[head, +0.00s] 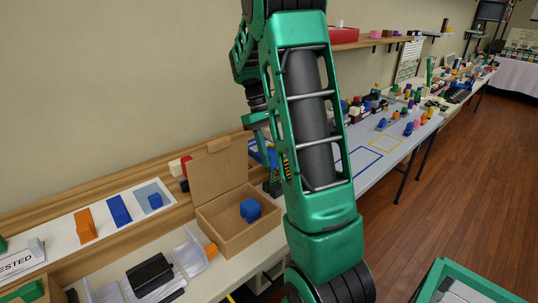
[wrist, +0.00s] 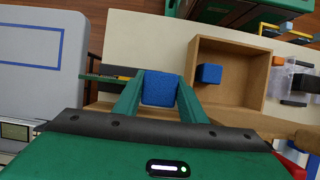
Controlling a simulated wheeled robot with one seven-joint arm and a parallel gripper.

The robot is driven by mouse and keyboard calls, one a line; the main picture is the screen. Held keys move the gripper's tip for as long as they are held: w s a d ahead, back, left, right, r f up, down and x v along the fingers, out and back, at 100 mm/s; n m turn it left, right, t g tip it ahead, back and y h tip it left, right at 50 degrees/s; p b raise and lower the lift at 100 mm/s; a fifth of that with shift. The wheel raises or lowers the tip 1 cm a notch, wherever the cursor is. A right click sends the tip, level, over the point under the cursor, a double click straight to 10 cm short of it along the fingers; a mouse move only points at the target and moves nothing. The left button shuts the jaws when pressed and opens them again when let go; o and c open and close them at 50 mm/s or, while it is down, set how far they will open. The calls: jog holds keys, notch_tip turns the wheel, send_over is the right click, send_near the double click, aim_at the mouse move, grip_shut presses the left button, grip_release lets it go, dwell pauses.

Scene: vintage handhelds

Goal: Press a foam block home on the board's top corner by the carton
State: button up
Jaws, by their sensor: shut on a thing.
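My gripper (wrist: 160,95) is shut on a blue foam block (wrist: 160,88), which sits between the two green fingers in the wrist view. In the head view my own arm hides most of the gripper and the held block. The open cardboard carton (head: 241,222) stands left of my arm, its flap raised, with another blue block (head: 250,210) inside. The carton also shows in the wrist view (wrist: 228,52), to the right of the held block. A dark strip with a yellow part (wrist: 107,77) lies left of the fingers. I cannot tell whether this is the board, or whether the block touches it.
A white panel (head: 97,238) with orange and blue pieces lies left of the carton. A black item (head: 150,273) and clear bags (head: 190,253) lie in front. A grey table (head: 372,172) with blue and yellow outlines is beyond my arm, with several small coloured objects farther back.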

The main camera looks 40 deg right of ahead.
aim_at(273, 151)
jog(key=shift+f, duration=0.6)
dwell(0.5)
jog(key=shift+d, duration=0.2)
dwell(0.5)
jog(key=o, duration=0.9)
jog(key=shift+r, duration=3)
